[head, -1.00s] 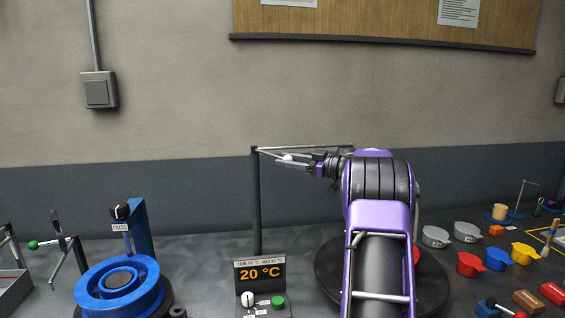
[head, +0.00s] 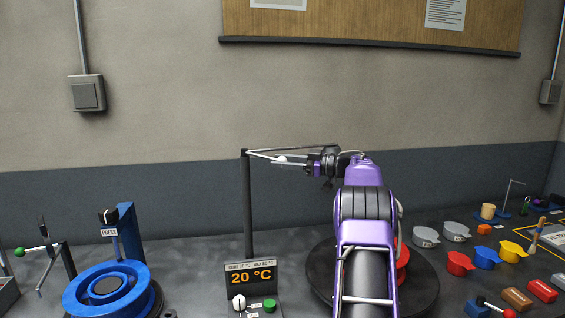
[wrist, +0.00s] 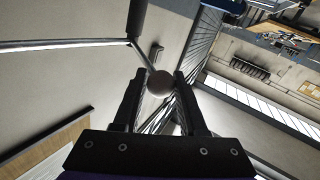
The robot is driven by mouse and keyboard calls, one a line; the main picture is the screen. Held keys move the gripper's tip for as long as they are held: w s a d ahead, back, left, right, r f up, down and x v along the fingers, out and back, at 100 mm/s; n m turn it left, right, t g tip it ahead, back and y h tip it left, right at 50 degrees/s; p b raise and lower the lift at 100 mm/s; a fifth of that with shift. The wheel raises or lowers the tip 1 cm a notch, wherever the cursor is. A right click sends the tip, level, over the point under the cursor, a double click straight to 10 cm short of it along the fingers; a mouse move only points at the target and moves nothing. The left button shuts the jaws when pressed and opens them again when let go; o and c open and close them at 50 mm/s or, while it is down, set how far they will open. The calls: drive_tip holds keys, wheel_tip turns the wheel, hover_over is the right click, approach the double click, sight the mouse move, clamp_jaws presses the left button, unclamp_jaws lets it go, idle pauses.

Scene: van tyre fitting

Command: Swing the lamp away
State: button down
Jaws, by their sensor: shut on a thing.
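The lamp's dark upright post (head: 248,205) stands on the bench left of my arm. A thin bar (head: 295,149) runs right from its top, and its far end is lost behind my arm, so I cannot make out a lamp head. A shorter rod slants from the post top to a pale round knob (head: 281,160). My gripper (head: 288,161) is shut on this knob. In the wrist view the knob (wrist: 160,83) sits between the two fingertips, with the post (wrist: 137,18) beyond and the long bar (wrist: 70,45) running left.
A temperature display (head: 251,274) reading 20 °C stands below the post. A blue ring-shaped press (head: 107,290) is at the left. A dark round turntable (head: 425,285) lies under my arm. Several coloured cups (head: 486,258) stand at the right. Air above the bench is clear.

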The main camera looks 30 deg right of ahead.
drive_tip(key=shift+w+a+r, duration=0.1)
drive_tip(key=shift+r, duration=0.1)
drive_tip(key=c, duration=0.5)
unclamp_jaws()
drive_tip(key=shift+w+f, duration=0.1)
drive_tip(key=v, duration=1.7)
drive_tip(key=shift+s, duration=0.25)
